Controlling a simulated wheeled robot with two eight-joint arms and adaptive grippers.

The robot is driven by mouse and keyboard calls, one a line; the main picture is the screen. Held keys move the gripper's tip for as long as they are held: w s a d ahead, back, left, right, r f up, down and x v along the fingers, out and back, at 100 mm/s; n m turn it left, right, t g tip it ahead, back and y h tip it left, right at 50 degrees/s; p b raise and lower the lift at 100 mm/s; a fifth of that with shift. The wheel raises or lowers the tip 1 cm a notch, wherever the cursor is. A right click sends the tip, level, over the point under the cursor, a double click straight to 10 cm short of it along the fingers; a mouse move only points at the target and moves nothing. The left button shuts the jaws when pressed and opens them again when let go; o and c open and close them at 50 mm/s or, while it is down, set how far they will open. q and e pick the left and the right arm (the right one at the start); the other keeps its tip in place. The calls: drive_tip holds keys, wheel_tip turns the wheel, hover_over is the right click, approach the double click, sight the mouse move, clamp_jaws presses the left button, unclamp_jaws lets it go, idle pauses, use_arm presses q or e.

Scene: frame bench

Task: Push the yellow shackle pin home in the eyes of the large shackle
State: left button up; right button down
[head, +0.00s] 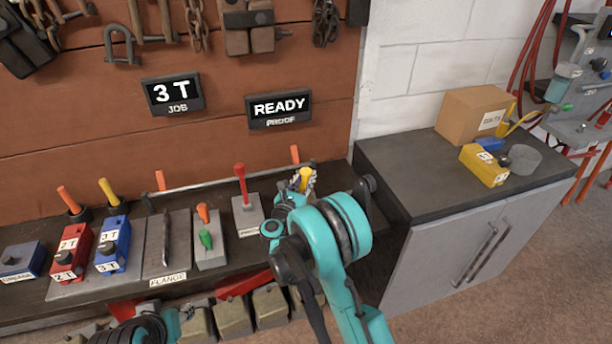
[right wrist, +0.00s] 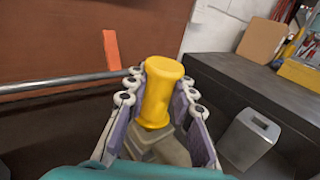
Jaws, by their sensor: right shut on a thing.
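My right gripper (head: 303,184) is at the back edge of the bench, right of the red-handled stand. It is shut on the yellow shackle pin (head: 305,177). In the right wrist view the pin's thick yellow head (right wrist: 160,92) stands upright between the two pad-lined fingers (right wrist: 158,110). A grey-beige block-like part (right wrist: 160,145) shows below the pin. I cannot tell whether it is the large shackle or its holder. The shackle's eyes and the pin's lower end are hidden by my gripper and arm. My left gripper's fingers are not in view.
The bench holds a red-handled stand (head: 246,215), a grey plate with orange and green pegs (head: 210,256), and red (head: 73,253) and blue (head: 112,246) blocks. A metal rail (right wrist: 60,85) runs behind. A grey cabinet (head: 400,190) with a carton (head: 470,118) stands right.

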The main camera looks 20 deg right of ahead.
drive_tip(key=shift+f, duration=0.35)
drive_tip(key=c, duration=1.2)
unclamp_jaws()
drive_tip(key=shift+s+a, duration=0.1)
drive_tip(key=v, duration=1.1)
drive_tip(key=shift+s+a, duration=0.2)
drive_tip(key=shift+s, duration=0.15)
